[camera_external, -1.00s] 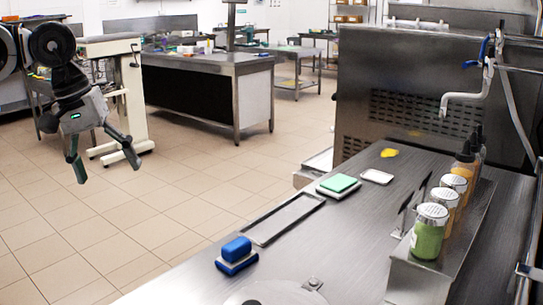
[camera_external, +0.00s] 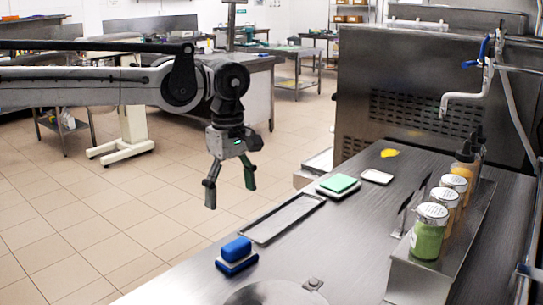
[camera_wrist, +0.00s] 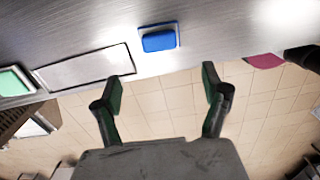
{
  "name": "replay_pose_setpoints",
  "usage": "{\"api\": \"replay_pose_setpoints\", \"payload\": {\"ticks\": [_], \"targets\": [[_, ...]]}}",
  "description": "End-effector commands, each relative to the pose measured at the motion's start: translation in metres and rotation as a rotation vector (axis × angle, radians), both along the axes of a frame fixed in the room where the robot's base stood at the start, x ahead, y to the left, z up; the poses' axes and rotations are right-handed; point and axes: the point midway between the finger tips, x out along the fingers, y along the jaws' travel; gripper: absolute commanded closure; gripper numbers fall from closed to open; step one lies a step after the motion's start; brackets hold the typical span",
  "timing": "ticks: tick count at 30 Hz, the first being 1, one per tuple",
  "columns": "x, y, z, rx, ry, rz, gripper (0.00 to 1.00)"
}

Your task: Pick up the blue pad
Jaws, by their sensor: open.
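The blue pad (camera_external: 236,248) sits on a darker blue and white base (camera_external: 237,264) near the left edge of the steel counter. In the wrist view the blue pad (camera_wrist: 159,41) lies above and between my fingertips, apart from them. My gripper (camera_external: 230,198) is open and empty. It hangs in the air over the floor side of the counter edge, above and beyond the pad in the external view. Its two fingers also show in the wrist view (camera_wrist: 160,82).
A shallow metal tray (camera_external: 284,219) lies beyond the pad, with a green pad (camera_external: 340,183) on a base and a small white tray (camera_external: 377,176) farther back. Shaker jars (camera_external: 429,232) stand on a raised rack at right. A round metal lid (camera_external: 275,294) is in front.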

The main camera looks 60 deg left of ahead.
Motion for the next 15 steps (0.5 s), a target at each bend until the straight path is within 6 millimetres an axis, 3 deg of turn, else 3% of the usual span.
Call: {"api": "replay_pose_setpoints", "payload": {"ticks": [5, 15], "targets": [[0.001, 0.0, -0.018, 0.0, 0.003, 0.009, 0.22], [0.001, -0.001, -0.075, 0.0, 0.002, 0.007, 0.22]]}}
